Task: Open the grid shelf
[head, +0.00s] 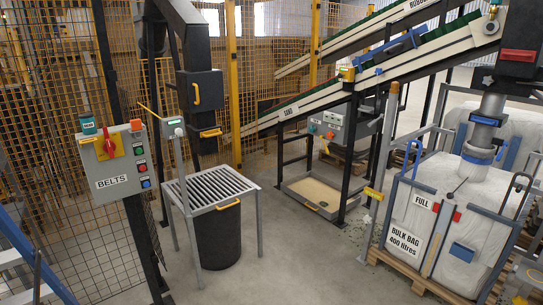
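The grid shelf (209,188) is a flat rack of pale metal slats on a thin-legged frame, left of centre in the head view. A dark chute (201,92) with yellow handles hangs above the back of the rack. My gripper is not in view, so its state and its distance from the shelf do not show.
A grey BELTS control box (112,163) hangs on a dark post at left. A thin post with a small panel (173,127) rises beside the rack. A bulk bag (430,235) stands on a pallet at right. Open concrete floor (300,265) lies between rack and bag.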

